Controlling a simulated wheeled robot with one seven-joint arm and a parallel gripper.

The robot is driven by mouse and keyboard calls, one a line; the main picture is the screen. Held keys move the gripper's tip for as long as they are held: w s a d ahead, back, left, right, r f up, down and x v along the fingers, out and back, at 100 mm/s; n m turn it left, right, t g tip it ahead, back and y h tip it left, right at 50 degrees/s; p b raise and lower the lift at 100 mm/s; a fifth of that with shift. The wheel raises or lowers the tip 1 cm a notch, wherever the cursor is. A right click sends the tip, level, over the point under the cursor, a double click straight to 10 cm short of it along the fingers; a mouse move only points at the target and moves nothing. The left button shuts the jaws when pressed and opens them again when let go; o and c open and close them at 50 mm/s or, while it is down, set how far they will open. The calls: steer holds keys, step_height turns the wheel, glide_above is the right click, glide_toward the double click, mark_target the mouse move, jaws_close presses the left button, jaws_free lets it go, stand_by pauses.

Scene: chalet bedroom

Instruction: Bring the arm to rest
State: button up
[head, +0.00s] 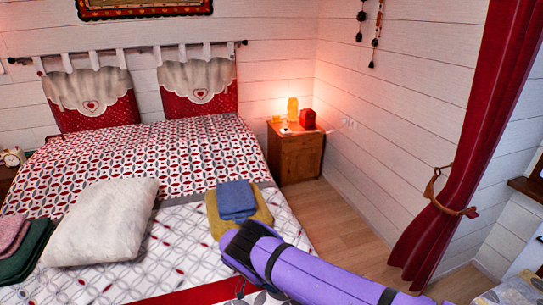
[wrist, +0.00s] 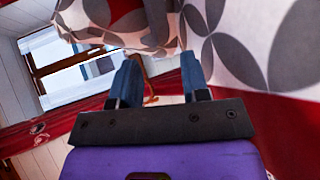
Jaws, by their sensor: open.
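My purple arm (head: 310,275) reaches in from the lower right of the head view, over the near edge of the bed. Its dark end, my gripper (head: 240,242), appears just in front of the folded towels. In the wrist view my gripper (wrist: 160,70) shows two dark blue fingers standing well apart. It is open, and I see nothing held between them. Patterned bed cloth (wrist: 245,40) and red fabric lie beyond the fingers. From these views I cannot tell how far the gripper is from the bed.
The bed (head: 160,150) carries a white pillow (head: 103,222), a blue towel (head: 236,198) on a mustard one (head: 262,212), and green and pink cloths (head: 25,245). A nightstand (head: 296,155) with a lit lamp stands beyond. A red curtain (head: 470,130) hangs right. Wooden floor (head: 335,222) is clear between.

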steer(key=w+d+r+y, duration=0.2)
steer(key=w+r+y, duration=0.15)
steer(key=r, duration=0.75)
steer(key=w+d+r+y, duration=0.15)
steer(key=w+r, duration=0.35)
steer(key=r, duration=0.6)
steer(key=s+d+r+t+y, duration=0.1)
steer(key=d+r+y, duration=0.15)
steer(key=r, duration=0.55)
steer(key=s+d+r+n+t+y, duration=0.1)
steer(key=d+r, duration=0.3)
steer(key=r, duration=0.5)
steer(key=d+r+t+y, duration=0.15)
steer(key=d+r, duration=0.25)
steer(key=r, duration=0.4)
steer(key=s+d+r+n+t+y, duration=0.1)
steer(key=s+d+r+t, duration=0.1)
steer(key=s+d+r, duration=0.45)
steer(key=s+d+r+n+t+y, duration=0.1)
steer(key=s+d+r+y, duration=0.15)
steer(key=s+r, duration=0.6)
steer(key=s+d+r+n+t, duration=0.1)
steer(key=s+d+t, duration=0.1)
steer(key=s, duration=0.7)
steer(key=s+d+r+n+t, duration=0.1)
steer(key=s+d+t, duration=0.2)
steer(key=s, duration=0.6)
steer(key=shift+s+t, duration=0.4)
steer(key=shift+t, duration=0.05)
